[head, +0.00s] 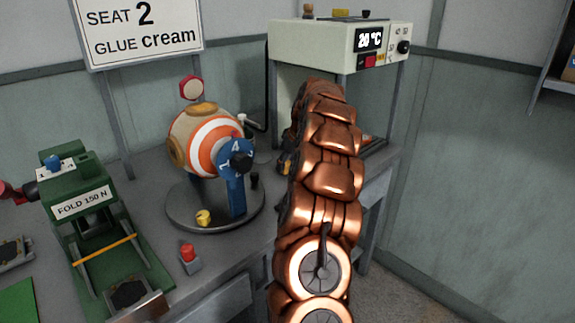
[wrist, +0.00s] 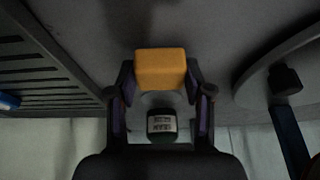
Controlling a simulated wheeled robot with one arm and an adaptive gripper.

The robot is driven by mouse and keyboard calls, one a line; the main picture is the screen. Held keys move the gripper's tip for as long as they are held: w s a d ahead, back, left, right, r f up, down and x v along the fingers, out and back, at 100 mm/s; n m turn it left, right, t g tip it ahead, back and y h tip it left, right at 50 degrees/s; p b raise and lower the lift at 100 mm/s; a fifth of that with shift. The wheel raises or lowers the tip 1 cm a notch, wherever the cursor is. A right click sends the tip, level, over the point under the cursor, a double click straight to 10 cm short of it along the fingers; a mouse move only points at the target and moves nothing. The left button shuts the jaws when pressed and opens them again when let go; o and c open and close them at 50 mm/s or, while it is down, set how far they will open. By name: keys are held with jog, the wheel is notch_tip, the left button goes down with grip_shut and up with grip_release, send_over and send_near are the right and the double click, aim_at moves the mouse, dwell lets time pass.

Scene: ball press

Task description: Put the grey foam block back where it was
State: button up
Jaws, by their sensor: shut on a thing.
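In the wrist view my gripper (wrist: 160,78) has its two fingertips on either side of a yellow-orange block (wrist: 160,68) and is shut on it. I cannot tell whether the block touches the grey surface behind it. No grey foam block can be made out in either view. In the head view my copper arm hides my gripper and whatever it holds.
A dark jar with a white label (wrist: 162,125) shows between my fingers. The striped ball (head: 207,138) stands on a round grey base (head: 183,213), left of my arm. A green press (head: 75,195) is farther left. The temperature box (head: 335,42) stands behind my arm.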

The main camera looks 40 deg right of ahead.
jog(key=shift+f, duration=0.25)
jog(key=shift+f, duration=0.15)
jog(key=o, duration=1)
jog(key=v, duration=1.2)
